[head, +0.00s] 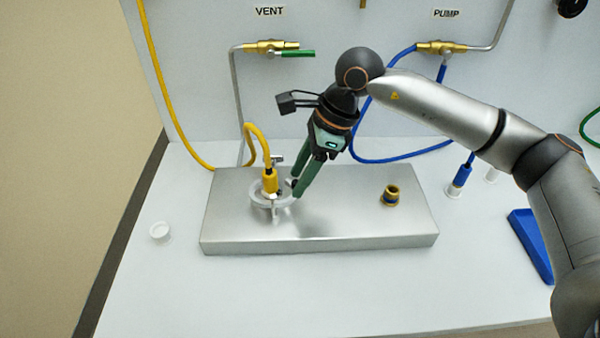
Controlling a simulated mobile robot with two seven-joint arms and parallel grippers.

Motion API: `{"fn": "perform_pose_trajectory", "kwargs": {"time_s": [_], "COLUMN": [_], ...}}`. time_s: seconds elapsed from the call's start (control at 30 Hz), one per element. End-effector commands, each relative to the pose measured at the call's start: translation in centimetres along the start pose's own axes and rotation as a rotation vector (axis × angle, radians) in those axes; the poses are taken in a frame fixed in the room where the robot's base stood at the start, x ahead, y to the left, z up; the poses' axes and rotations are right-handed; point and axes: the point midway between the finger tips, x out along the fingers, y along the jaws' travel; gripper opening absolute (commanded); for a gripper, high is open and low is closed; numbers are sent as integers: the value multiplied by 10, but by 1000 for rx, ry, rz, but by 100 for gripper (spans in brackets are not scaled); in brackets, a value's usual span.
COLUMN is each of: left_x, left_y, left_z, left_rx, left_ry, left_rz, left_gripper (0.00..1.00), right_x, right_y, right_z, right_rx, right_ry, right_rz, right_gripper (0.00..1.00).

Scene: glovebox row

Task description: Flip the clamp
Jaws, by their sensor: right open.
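A pale ring clamp (283,202) sits around the base of the yellow hose fitting (270,183) on the left part of the metal block (365,225). A small grey lever or pin shows at the front of the ring, but its exact position is too small to tell. My right gripper (294,189) comes down from the upper right with its green fingers open. Its fingertips are at the right side of the clamp and fitting, and I cannot tell whether they touch it. My left gripper is not in view.
A brass port (390,196) stands open on the block's right side. A white cap (160,231) lies on the table at left. A blue tray (530,245) and a blue hose end (460,180) are at right. The VENT valve (270,46) and PUMP valve (441,47) are on the back wall.

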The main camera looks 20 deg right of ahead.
Motion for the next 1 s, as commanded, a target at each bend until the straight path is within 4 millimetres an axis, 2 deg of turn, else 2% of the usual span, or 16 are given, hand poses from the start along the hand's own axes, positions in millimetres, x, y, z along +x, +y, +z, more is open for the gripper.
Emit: {"fn": "perform_pose_trajectory", "kwargs": {"time_s": [0.33, 0.77, 1.0], "left_x": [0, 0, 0], "left_y": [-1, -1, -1], "left_z": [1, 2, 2], "left_rx": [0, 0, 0], "left_ry": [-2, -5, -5], "left_rz": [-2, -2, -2], "left_gripper": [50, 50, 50], "right_x": [4, 4, 3], "right_y": [0, 0, 0], "right_z": [0, 0, 0], "right_rx": [0, 0, 0], "right_ry": [0, 0, 0], "right_rz": [0, -1, -1], "right_gripper": [50, 1, 0]}}
